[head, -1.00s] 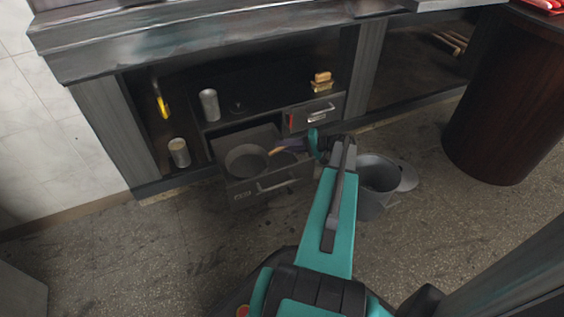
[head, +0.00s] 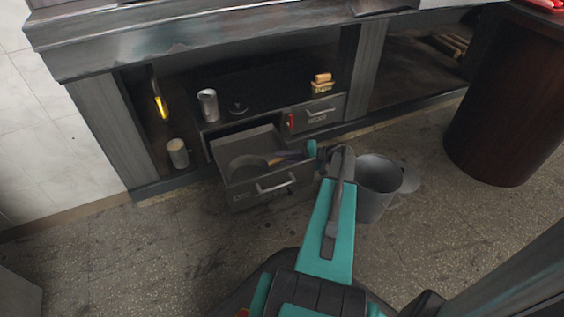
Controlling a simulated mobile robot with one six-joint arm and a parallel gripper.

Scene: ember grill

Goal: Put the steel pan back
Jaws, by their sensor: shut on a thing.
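The steel pan (head: 245,166) is dark and round, low inside the pulled-out lower drawer (head: 265,190), and the drawer's front wall hides part of it. Its wooden handle (head: 277,160) points right toward my gripper (head: 290,155). My gripper reaches in over the drawer's right side from my teal arm and is shut on the handle. Its fingertips are small and dark here. I cannot tell whether the pan touches the drawer floor.
A shut upper drawer (head: 317,114) with a red mark is right of the open one. A grey bin (head: 374,188) stands right of the drawer, beside my arm. Metal cans (head: 208,105) and (head: 178,153) a second can stand left. A brown barrel (head: 505,110) is far right. Front floor is clear.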

